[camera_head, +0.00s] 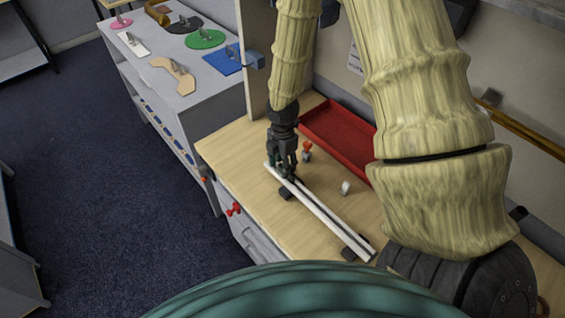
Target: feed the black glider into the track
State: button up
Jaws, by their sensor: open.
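The track (322,214) is a long pale rail with a dark groove line. It lies diagonally on the wooden table, from below my gripper toward the lower right. Dark blocks sit against it, one near its upper part (285,193) and one near its lower end (348,254); they look like supports, but I cannot tell for certain. My gripper (281,172) is open and points down at the upper left end of the track. I cannot make out the black glider; dark fingers cover that end, and I cannot tell whether it is between them.
A red tray (318,124) lies behind the track. A small red-and-grey part (307,151) and a small pale part (346,188) stand on the wooden table (232,147). A red fitting (234,209) is at the front edge. A grey cabinet (165,95) with coloured shapes stands left.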

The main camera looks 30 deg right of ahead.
notch_tip(320, 180, up, 12)
dwell(0.7)
dwell(0.6)
